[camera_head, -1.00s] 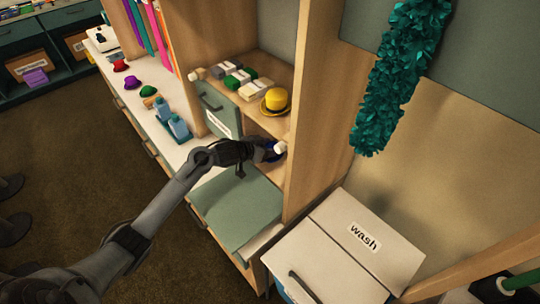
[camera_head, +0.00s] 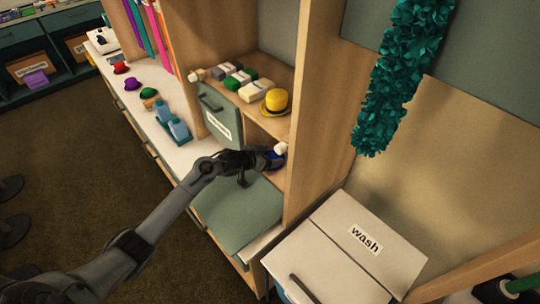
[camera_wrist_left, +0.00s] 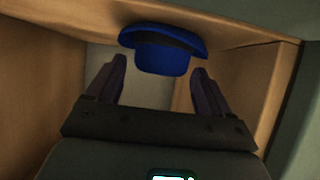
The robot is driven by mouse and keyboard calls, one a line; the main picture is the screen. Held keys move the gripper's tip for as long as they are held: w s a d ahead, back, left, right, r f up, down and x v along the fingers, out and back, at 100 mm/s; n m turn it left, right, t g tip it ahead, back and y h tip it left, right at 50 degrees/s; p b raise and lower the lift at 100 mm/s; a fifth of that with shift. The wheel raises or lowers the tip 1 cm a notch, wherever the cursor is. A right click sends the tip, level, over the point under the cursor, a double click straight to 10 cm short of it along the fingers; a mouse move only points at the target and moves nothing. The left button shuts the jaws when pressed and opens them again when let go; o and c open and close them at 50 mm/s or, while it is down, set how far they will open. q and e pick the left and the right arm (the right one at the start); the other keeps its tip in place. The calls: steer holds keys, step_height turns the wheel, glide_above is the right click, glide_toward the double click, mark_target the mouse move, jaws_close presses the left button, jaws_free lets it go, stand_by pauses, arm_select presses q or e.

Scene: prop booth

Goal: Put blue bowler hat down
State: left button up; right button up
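The blue bowler hat (camera_head: 274,159) is in the lower compartment of the wooden shelf unit, partly hidden by my left gripper (camera_head: 260,160). In the left wrist view the hat (camera_wrist_left: 162,55) shows its blue crown, dark band and brim, with the brim against a wooden surface. My left gripper (camera_wrist_left: 159,80) has its two dark fingers wide apart, one on each side of the hat's crown. The hat sits at or just past the fingertips, and I see a gap between crown and fingers. My right gripper does not show.
A yellow bowler hat (camera_head: 276,102) stands on the shelf above. A green flap (camera_head: 238,212) hangs open below the compartment. A white box marked "wash" (camera_head: 345,250) stands at the right. Small hats and blue bottles (camera_head: 180,131) line the white counter.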

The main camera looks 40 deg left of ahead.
arm_select(q)
steer(key=shift+s+r, duration=0.1)
steer(key=shift+s+a+r, duration=0.1)
steer(key=shift+s, duration=0.1)
steer(key=p+v, duration=0.2)
steer(key=v, duration=0.9)
steer(key=shift+s, duration=0.15)
